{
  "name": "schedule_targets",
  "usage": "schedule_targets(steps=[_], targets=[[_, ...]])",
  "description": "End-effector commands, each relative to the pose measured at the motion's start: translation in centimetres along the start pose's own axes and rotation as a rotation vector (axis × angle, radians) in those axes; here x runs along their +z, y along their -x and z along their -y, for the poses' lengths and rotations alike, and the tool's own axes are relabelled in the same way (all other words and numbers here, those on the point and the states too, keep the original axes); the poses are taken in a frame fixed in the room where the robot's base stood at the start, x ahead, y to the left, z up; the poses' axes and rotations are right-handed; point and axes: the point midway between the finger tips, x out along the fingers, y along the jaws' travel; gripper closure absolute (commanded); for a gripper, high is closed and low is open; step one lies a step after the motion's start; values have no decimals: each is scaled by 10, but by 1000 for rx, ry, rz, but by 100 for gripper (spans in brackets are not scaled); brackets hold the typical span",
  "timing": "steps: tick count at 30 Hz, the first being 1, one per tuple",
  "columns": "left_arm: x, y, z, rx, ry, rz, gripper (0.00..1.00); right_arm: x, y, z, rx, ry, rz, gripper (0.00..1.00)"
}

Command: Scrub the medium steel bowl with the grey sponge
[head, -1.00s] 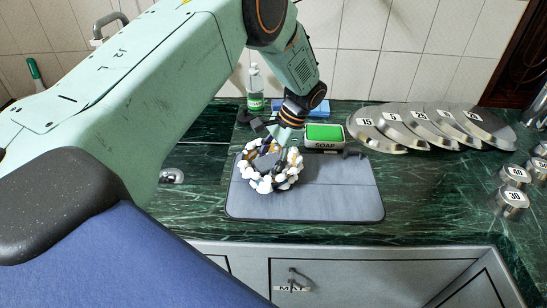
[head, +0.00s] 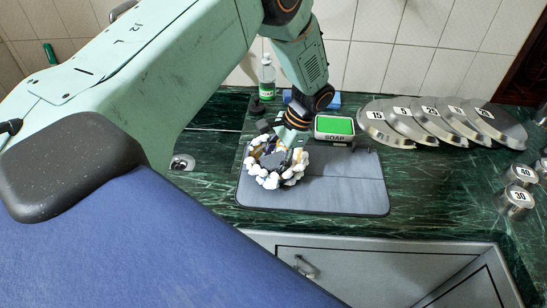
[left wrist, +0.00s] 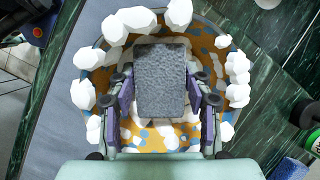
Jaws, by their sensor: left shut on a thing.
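The bowl (left wrist: 211,62) sits on the grey mat, ringed with white foam lumps; its inside shows orange, blue and white patches in the left wrist view. It also shows in the head view (head: 279,165), with foam over most of its rim. My left gripper (head: 284,140) reaches down into the bowl from above. Its two fingers are shut on the grey sponge (left wrist: 162,78), which is inside the bowl. Whether the sponge touches the bowl's wall cannot be told. My right gripper is not in view.
The grey mat (head: 345,185) has free room right of the bowl. Behind stand a green soap block (head: 334,126) in a dish marked SOAP and a clear bottle (head: 267,76). Several numbered steel lids (head: 400,120) lie at the right; small numbered weights (head: 515,200) stand at the far right.

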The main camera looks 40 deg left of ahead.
Motion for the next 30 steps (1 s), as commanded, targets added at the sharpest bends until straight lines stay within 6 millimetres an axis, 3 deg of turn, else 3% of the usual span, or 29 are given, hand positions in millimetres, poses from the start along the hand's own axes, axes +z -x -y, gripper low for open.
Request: schedule_targets(steps=[14, 30], targets=[[6, 1, -23, 3, 0, 4, 75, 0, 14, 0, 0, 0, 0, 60], [-6, 8, -40, 1, 0, 2, 75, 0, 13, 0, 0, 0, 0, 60]])
